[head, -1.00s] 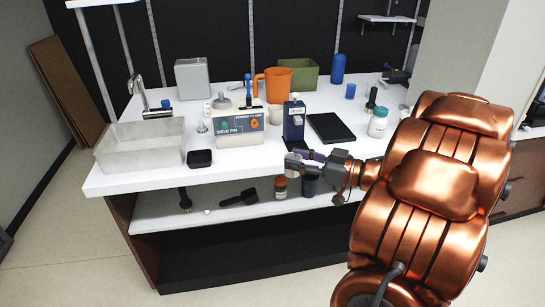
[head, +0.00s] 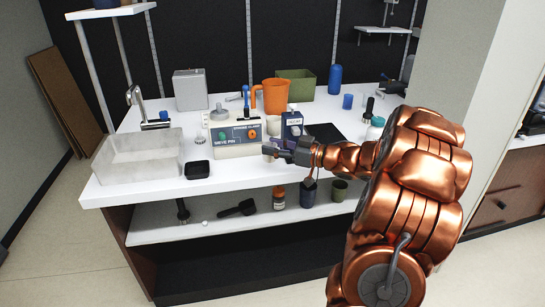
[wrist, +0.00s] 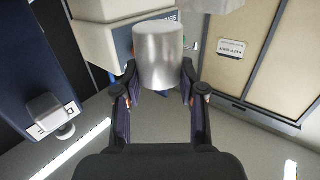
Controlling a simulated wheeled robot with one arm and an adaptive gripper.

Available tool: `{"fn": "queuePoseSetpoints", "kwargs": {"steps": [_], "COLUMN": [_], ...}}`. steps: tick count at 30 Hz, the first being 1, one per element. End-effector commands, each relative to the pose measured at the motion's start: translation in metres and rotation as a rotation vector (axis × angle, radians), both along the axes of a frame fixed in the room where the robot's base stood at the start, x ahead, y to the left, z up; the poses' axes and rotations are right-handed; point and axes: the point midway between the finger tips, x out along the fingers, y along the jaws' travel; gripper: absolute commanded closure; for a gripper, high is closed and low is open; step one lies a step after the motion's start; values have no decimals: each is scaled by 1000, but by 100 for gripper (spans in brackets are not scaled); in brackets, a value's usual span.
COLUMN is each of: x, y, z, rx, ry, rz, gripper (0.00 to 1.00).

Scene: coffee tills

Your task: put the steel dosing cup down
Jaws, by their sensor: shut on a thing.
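My gripper (head: 275,151) is shut on the steel dosing cup, seen in the wrist view as a smooth silver cylinder (wrist: 158,55) between the two dark fingers (wrist: 158,92). In the head view the gripper reaches in from the right, in front of the beige sieve machine (head: 225,149) and the dark blue device (head: 293,122). The cup is small and hard to make out there. I cannot see anything touching under it.
A grey basin (head: 138,158) and a small black box (head: 197,170) are at the left of the white counter (head: 130,186). An orange jug (head: 276,95) and green bin (head: 295,84) stand behind. A lower shelf (head: 170,222) holds a black scoop (head: 237,208) and a brown jar (head: 279,198).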

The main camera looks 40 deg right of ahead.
Motion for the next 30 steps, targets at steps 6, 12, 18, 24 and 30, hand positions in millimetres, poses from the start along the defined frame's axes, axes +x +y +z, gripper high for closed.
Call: {"fn": "queuePoseSetpoints", "kwargs": {"steps": [6,12,18,24,30], "x": [8,7,7,7,7], "y": [-2,-1,-1,-2,-1], "z": [-19,-36,-36,-40,-39], "rx": [6,3,2,1,1], "ry": [0,-2,-1,0,0], "rz": [0,1,1,0,0], "gripper": [98,98,98,59,38]}}
